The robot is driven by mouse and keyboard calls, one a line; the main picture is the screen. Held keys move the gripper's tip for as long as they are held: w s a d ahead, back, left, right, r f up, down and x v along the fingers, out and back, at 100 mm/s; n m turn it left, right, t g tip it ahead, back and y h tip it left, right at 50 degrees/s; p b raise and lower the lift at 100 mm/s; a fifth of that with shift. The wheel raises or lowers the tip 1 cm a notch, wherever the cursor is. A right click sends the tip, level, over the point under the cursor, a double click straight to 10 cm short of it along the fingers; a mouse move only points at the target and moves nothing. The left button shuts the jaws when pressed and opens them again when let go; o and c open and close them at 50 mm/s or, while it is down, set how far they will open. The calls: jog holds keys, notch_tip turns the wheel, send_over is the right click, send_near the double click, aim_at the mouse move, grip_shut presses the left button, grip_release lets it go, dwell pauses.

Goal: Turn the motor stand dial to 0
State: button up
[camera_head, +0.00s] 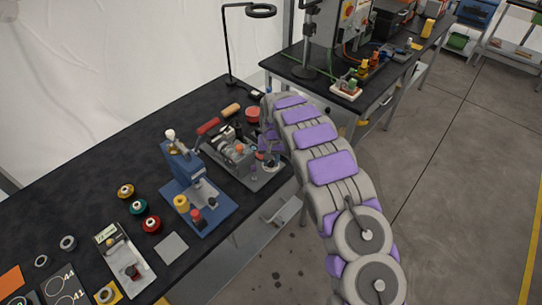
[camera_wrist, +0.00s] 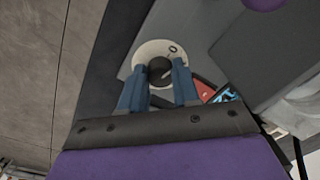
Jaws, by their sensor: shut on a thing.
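The motor stand (camera_head: 238,154) is a grey unit with a metal base near the right edge of the black bench. Its dial (camera_wrist: 160,70) shows in the wrist view as a black knob on a round, pale plate. A "0" mark is printed on the plate's upper right, and a light line shows on the knob's lower right. My gripper (camera_wrist: 158,82) has its two blue fingers on either side of the knob and is shut on it. In the head view my arm's end is at the stand's right side and hides part of it.
A blue press (camera_head: 190,180) stands to the left of the motor stand. Colored spools (camera_head: 138,207) lie further left on the bench. A black lamp (camera_head: 228,50) rises behind. A second bench (camera_head: 285,66) stands beyond, and open floor (camera_head: 440,170) lies to the right.

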aim_at(272, 160)
jog(key=shift+w+r+n+p, duration=0.1)
jog(key=shift+n+p, duration=0.3)
jog(key=shift+n, duration=0.2)
jog(key=shift+w+r+n+p, duration=0.1)
jog(key=shift+n+p, duration=0.25)
jog(key=shift+n, duration=0.25)
jog(key=o, duration=1)
jog(key=shift+s+a+f, duration=0.1)
jog(key=shift+f, duration=0.05)
jog(key=shift+o, duration=0.2)
notch_tip(272, 160, up, 17)
jog(key=p, duration=0.2)
jog(key=shift+d, duration=0.25)
jog(key=shift+d+r, duration=0.1)
jog(key=shift+r, duration=0.1)
